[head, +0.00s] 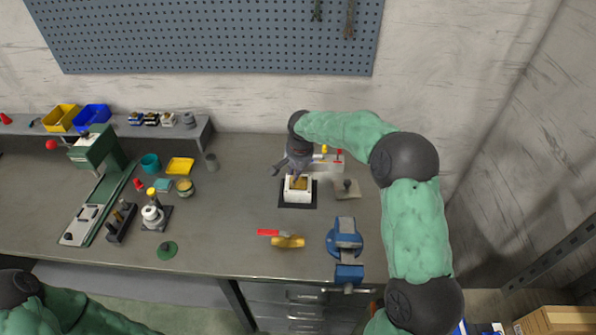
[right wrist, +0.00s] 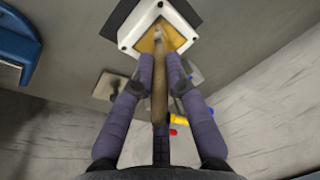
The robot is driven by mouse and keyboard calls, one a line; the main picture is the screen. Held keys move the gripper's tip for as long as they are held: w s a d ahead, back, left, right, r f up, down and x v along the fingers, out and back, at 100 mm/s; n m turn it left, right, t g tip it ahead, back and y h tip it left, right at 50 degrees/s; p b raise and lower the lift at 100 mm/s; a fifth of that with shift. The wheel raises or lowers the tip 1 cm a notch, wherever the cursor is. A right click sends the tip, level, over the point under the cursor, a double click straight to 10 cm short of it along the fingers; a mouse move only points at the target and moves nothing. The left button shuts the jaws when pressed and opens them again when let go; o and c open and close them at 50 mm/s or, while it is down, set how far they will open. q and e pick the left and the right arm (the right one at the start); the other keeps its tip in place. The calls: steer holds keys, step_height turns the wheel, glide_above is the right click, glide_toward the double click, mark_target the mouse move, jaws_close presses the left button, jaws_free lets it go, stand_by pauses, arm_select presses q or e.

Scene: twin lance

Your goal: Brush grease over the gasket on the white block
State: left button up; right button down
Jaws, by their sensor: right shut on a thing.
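The white block (head: 298,196) sits on a black mat (head: 283,204) near the middle of the bench. It also shows at the top of the right wrist view (right wrist: 129,38), with a yellow-orange area (right wrist: 176,40) inside its white rim. I cannot tell the gasket apart from that area. My right gripper (head: 295,174) is above the block, shut on the wooden handle of a brush (right wrist: 160,95). The brush tip is over the yellow-orange area and seems to touch it. A round tin with yellow contents (head: 184,186) stands to the left. My left gripper is out of view.
A blue vise (head: 346,240) stands to the right at the front edge. A red-handled tool (head: 270,233) and a yellow piece (head: 290,242) lie in front of the block. A green press (head: 95,150) is at the left. The bench between tin and block is mostly clear.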

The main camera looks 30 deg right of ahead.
steer(key=shift+w+a, duration=0.3)
steer(key=shift+a, duration=0.15)
steer(key=shift+r, duration=0.1)
step_height(320, 180, up, 7)
steer(key=p, duration=0.4)
stand_by(0.6)
stand_by(0.5)
